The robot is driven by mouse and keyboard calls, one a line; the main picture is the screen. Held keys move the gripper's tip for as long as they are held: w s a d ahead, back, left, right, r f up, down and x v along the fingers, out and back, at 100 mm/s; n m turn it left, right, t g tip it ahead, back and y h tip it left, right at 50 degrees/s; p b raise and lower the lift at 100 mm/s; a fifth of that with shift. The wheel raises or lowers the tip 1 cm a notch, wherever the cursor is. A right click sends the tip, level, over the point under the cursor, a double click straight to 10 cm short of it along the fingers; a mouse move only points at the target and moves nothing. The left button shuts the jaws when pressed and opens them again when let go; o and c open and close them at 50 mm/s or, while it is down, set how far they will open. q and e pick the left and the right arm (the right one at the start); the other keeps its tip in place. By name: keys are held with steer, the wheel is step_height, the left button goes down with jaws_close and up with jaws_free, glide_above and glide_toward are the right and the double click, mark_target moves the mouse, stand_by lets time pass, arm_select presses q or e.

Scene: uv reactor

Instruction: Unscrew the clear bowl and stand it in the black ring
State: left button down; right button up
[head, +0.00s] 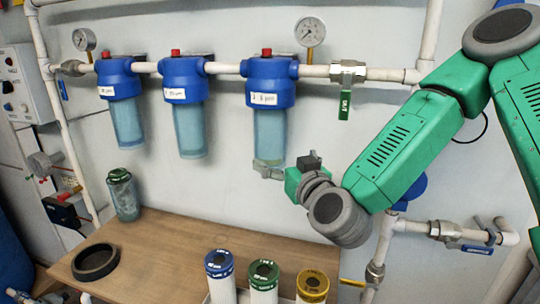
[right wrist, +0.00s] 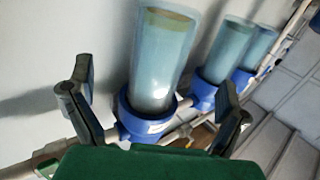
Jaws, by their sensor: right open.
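Three blue filter heads hang in a row on a white pipe, each with a clear bluish bowl below. The right-hand clear bowl (head: 270,135) is upright under its blue head (head: 271,82). My right gripper (head: 284,168) is open at this bowl's lower end. In the right wrist view the bowl (right wrist: 162,55) shows between the spread fingers of my gripper (right wrist: 155,75), with the blue head (right wrist: 145,125) below it in the picture. I cannot tell whether a finger touches the bowl. The black ring (head: 95,275) lies empty on the wooden table at the left. My left gripper is not in view.
The other bowls (head: 127,122) (head: 189,130) hang to the left. A jar with a green lid (head: 122,198) stands behind the ring. Cartridges with blue (head: 219,264), green (head: 263,273) and yellow (head: 312,285) tops stand at the front. The table's middle (head: 170,240) is clear.

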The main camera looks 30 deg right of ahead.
mark_target(270, 143)
steer(key=p+x, duration=0.1)
steer(key=x, duration=0.8)
steer(key=shift+w+r, duration=0.1)
steer(key=shift+w, duration=0.3)
